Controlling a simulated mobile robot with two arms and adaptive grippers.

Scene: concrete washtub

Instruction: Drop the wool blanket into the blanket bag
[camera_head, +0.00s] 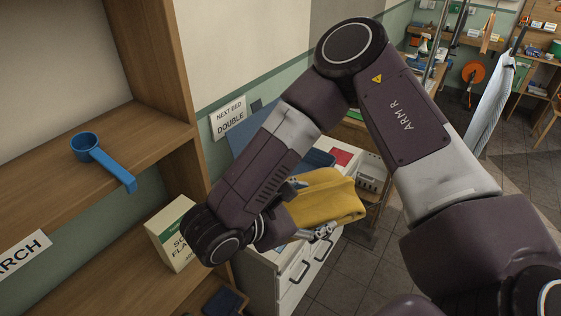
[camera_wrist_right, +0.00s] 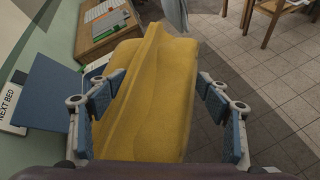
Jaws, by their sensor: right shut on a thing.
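The wool blanket looks like a folded yellow bundle (camera_head: 328,197). My right gripper (camera_head: 308,208) is shut on it, one finger on each side, and holds it over the white drawer cabinet. In the right wrist view the yellow blanket (camera_wrist_right: 155,95) fills the space between the two blue-padded fingers. I cannot make out a blanket bag for certain. A blue panel (camera_head: 258,130) stands behind my right forearm, and it also shows in the right wrist view (camera_wrist_right: 45,92). My left gripper is not in view.
The white drawer cabinet (camera_head: 285,292) stands below the blanket. Tiled floor (camera_head: 345,270) is open to its right.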

